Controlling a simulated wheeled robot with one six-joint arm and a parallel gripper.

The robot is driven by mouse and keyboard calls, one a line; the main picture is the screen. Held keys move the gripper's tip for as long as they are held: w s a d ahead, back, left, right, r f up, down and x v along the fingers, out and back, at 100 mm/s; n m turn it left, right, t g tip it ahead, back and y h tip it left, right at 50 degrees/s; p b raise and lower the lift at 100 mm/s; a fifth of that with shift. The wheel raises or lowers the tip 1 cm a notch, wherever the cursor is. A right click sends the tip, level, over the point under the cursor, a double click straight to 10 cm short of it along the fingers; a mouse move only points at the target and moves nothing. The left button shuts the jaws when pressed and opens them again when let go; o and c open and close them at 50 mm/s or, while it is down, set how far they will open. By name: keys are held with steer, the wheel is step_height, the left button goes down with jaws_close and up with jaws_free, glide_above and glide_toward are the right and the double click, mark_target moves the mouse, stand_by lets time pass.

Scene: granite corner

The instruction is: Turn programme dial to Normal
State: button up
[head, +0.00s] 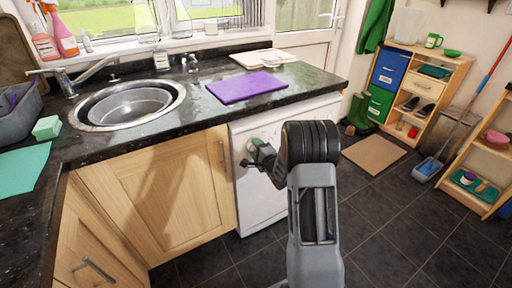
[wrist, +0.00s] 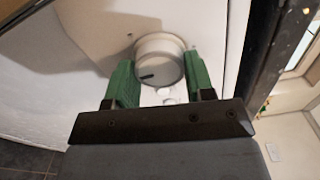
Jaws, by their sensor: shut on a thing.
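The programme dial (wrist: 160,60) is a round whitish knob on a white panel in the wrist view. A short dark mark shows on its face, towards the lower left. My gripper (wrist: 160,75) has green fingers, one on each side of the dial, and is shut on it. In the head view my gripper (head: 256,158) reaches the upper front of the white appliance (head: 262,205) under the worktop. The dial is hidden there behind my gripper and arm. I cannot read any programme labels in either view.
The dark granite worktop (head: 190,100) overhangs just above my gripper, with a purple board (head: 246,87) near its edge. A wooden cupboard door (head: 160,185) is left of the appliance. Dark tiled floor (head: 400,220) is open to the right.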

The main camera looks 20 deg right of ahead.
steer(key=shift+m, duration=0.3)
stand_by(0.4)
steer(key=o, duration=0.9)
steer(key=s, duration=0.4)
steer(key=s+d+p, duration=0.1)
steer(key=s, duration=0.8)
steer(key=shift+s+d, duration=0.3)
steer(key=shift+s, duration=0.1)
